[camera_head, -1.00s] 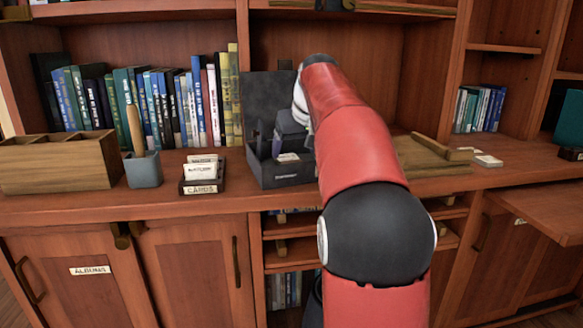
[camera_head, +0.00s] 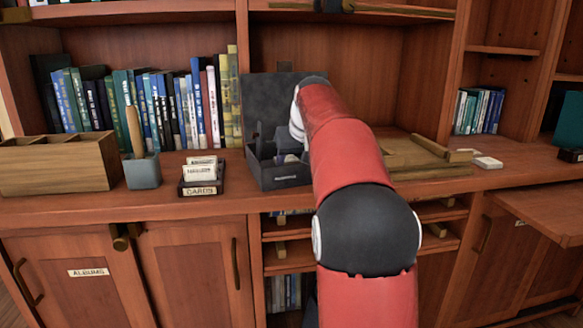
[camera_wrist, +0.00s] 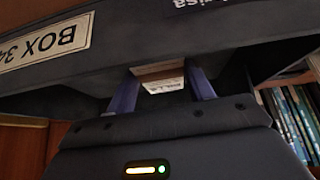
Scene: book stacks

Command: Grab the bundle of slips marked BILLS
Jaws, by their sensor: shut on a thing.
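The bundle of slips (camera_wrist: 163,87) shows in the wrist view as a pale, labelled block. Its lettering is upside down and partly legible, and looks like BILLS. My gripper (camera_wrist: 163,74) is shut on it, with one bluish finger on each side. In the head view the dark open box (camera_head: 285,177) stands on the counter with its lid raised behind. My gripper is down at the box there, mostly hidden by my red arm, and the bundle cannot be made out. I cannot tell whether the bundle still touches the box floor.
The box front, labelled BOX 34 (camera_wrist: 45,42), fills the upper wrist view. Left of the box are a CARDS holder (camera_head: 201,190), a grey cup (camera_head: 142,171) and a wooden organizer (camera_head: 60,165). A wooden tray (camera_head: 425,155) lies to the right. Books line the shelf behind.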

